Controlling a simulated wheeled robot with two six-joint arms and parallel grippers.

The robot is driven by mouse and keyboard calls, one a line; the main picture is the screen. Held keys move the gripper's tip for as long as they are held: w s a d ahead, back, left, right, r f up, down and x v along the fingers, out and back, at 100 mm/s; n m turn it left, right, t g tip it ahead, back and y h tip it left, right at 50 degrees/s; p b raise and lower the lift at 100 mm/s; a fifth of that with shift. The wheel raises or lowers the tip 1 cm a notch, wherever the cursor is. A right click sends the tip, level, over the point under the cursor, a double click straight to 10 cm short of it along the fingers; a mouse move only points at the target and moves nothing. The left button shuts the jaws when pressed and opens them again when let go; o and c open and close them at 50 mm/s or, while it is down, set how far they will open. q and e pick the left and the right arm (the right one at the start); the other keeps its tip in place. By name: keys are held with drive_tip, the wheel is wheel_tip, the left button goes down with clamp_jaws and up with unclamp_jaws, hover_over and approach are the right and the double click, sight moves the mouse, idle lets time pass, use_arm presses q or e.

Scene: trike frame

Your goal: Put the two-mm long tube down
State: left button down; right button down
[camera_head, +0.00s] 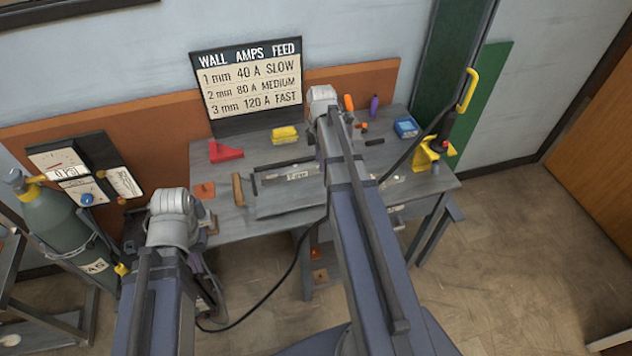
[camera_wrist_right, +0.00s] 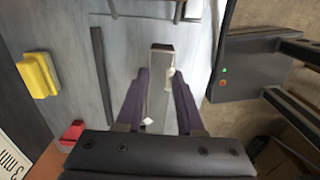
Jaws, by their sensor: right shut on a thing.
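In the right wrist view, my right gripper (camera_wrist_right: 159,78) is shut on a grey square tube (camera_wrist_right: 160,62), with one dark finger on each side. The tube points away from the palm over a pale grey surface; I cannot tell whether it touches that surface. Its wall thickness cannot be read. In the head view, my right arm reaches over the workbench (camera_head: 225,202) and hides the tube and most of the right gripper. My left gripper (camera_head: 207,288) is low beside the bench's left end, mostly hidden by its own wrist, so its fingers are unclear.
On the bench are a red block (camera_head: 226,151), a yellow block (camera_head: 285,134), a wooden-handled tool (camera_head: 238,190), a blue box (camera_head: 406,128) and a yellow stand (camera_head: 430,155). A gas cylinder (camera_head: 62,225) stands at the left. A settings sign (camera_head: 250,80) stands behind the bench.

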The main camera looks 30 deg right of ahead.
drive_tip(key=shift+f+b, duration=3.05)
drive_tip(key=shift+f, duration=0.6)
drive_tip(key=shift+r, duration=0.15)
drive_tip(key=c, duration=0.5)
unclamp_jaws()
wheel_tip(320, 180, up, 12)
drive_tip(key=p, duration=1.2)
drive_tip(key=shift+a, duration=0.1)
